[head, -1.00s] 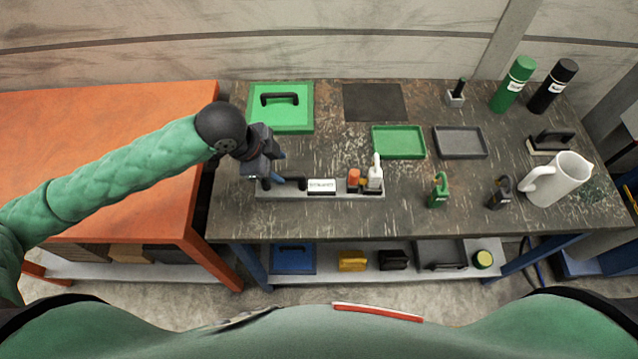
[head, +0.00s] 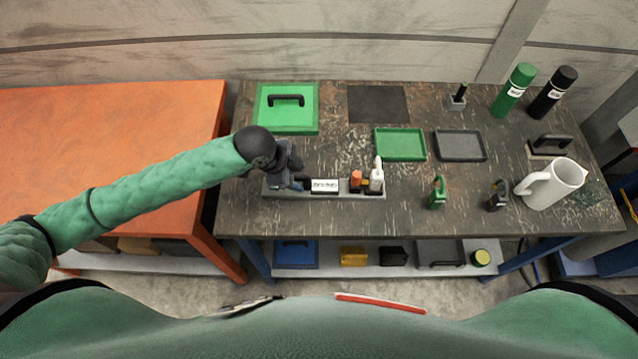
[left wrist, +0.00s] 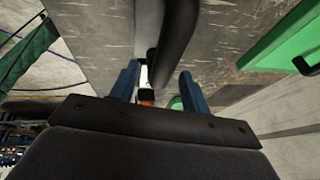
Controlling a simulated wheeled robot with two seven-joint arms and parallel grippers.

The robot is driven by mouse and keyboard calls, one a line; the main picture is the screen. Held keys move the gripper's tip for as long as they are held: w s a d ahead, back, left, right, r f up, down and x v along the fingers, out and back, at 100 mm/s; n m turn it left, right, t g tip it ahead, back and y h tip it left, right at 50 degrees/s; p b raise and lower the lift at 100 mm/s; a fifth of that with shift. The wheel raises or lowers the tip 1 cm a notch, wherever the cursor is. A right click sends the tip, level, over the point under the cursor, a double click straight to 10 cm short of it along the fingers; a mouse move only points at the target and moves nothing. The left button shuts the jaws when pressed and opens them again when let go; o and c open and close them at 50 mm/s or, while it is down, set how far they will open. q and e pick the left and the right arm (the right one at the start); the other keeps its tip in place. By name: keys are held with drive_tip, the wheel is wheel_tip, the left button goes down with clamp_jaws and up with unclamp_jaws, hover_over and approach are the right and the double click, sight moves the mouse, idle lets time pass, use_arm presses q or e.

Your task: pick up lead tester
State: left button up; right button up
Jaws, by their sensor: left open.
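A grey tray (head: 330,196) on the workbench holds a black rounded tool, a white label block (head: 324,186), an orange-topped item (head: 356,179) and a white bottle (head: 377,176). I cannot tell for certain which is the lead tester. My left gripper (head: 296,182) is over the tray's left end and hides the black tool in the head view. In the left wrist view the blue fingers (left wrist: 157,85) are apart, with the black tool (left wrist: 176,42) passing between or just beyond them; contact cannot be told. My right gripper is not in view.
A green lidded box (head: 287,122) stands behind the tray. A green tray (head: 401,156), a grey tray (head: 460,158), green (head: 437,196) and black (head: 498,196) tools and a white pitcher (head: 556,186) stand right. An orange table (head: 100,130) adjoins left.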

use_arm(q)
clamp_jaws()
idle(1.4)
